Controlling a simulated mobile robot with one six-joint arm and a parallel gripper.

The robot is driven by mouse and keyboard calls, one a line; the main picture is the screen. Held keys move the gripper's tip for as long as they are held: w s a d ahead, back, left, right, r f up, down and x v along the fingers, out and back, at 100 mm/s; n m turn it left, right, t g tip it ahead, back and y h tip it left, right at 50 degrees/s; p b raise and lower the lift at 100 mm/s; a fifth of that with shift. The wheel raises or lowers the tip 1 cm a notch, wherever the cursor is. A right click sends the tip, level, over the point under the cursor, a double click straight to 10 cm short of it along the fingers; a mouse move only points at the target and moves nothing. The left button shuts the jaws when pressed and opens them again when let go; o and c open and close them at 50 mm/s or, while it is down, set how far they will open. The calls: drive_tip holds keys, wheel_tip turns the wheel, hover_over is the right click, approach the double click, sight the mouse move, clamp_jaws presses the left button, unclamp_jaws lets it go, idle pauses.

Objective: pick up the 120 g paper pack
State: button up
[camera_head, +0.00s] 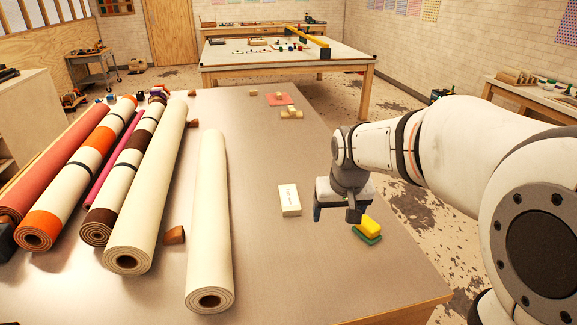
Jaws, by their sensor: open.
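A small white pack (289,200) with faint print on its top lies flat on the table, right of the nearest cream roll. It looks like the paper pack, but the print is too small to read. My gripper (335,216) hangs above the table, to the right of the pack and apart from it. It is open and points down. Its fingertips are small and partly hidden by the gripper body.
A cream roll (210,220) lies left of the pack. Several more rolls (145,190) lie further left, with a brown wedge (174,235) between. A yellow and green block (368,229) lies by my gripper. Wooden blocks (291,113) lie further back. The table (300,270) is clear in front.

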drive_tip(key=w+a+f+p, duration=0.1)
drive_tip(key=w+a, duration=0.2)
drive_tip(key=w, duration=0.3)
drive_tip(key=w+a+f+p, duration=0.1)
drive_tip(key=w+a, duration=0.2)
drive_tip(key=w, duration=0.4)
drive_tip(key=t+p, duration=0.1)
approach(289, 194)
drive_tip(key=shift+w+d+f+n, duration=0.15)
drive_tip(key=shift+d+f+n, duration=0.15)
drive_tip(key=shift+d+f, duration=0.15)
drive_tip(key=shift+w+a+f, duration=0.1)
drive_tip(key=shift+w+f, duration=0.1)
drive_tip(key=shift+f, duration=0.05)
drive_tip(key=x, duration=0.2)
drive_tip(key=p+x, duration=0.1)
drive_tip(key=x, duration=0.2)
drive_tip(key=p+x, duration=0.1)
drive_tip(key=x, duration=0.1)
drive_tip(key=shift+s+a+f, duration=0.1)
drive_tip(key=shift+a+f, duration=0.1)
drive_tip(key=shift+a, duration=0.2)
drive_tip(key=shift+c, duration=0.5)
drive_tip(key=c, duration=1)
